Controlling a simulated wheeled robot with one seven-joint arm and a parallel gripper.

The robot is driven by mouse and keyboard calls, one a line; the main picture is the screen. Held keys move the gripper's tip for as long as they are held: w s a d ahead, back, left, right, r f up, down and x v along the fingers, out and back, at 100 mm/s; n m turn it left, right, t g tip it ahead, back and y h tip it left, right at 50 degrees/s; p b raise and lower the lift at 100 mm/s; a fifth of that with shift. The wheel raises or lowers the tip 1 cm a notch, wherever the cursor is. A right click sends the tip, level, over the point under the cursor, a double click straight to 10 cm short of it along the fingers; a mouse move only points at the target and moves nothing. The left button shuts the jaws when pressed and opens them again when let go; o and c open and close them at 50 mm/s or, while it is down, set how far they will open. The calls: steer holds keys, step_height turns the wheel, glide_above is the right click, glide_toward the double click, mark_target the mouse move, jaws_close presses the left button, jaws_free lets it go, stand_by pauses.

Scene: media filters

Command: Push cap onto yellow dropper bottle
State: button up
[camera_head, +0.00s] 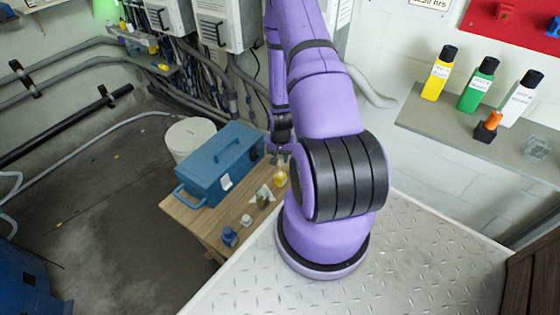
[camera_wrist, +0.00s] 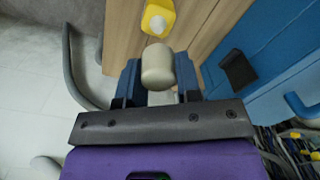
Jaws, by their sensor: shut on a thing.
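The yellow dropper bottle (camera_head: 280,179) stands on the wooden table, beside the blue toolbox. In the head view my gripper (camera_head: 276,157) is small and dark, close to the bottle; the cap cannot be made out there.
The blue toolbox (camera_head: 215,165) fills the back of the table (camera_head: 205,228). A small brown bottle (camera_head: 262,200), a white piece (camera_head: 246,220) and a blue bottle (camera_head: 229,236) stand nearer the front. A white bucket (camera_head: 188,136) stands behind the toolbox.

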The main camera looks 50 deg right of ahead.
mark_target(280, 171)
steer(key=shift+f, duration=0.15)
steer(key=shift+f, duration=2.35)
steer(key=shift+f, duration=1.05)
steer(key=o, duration=1)
steer(key=shift+r, duration=0.1)
steer(key=shift+r, duration=2.9)
steer(key=shift+w, duration=0.1)
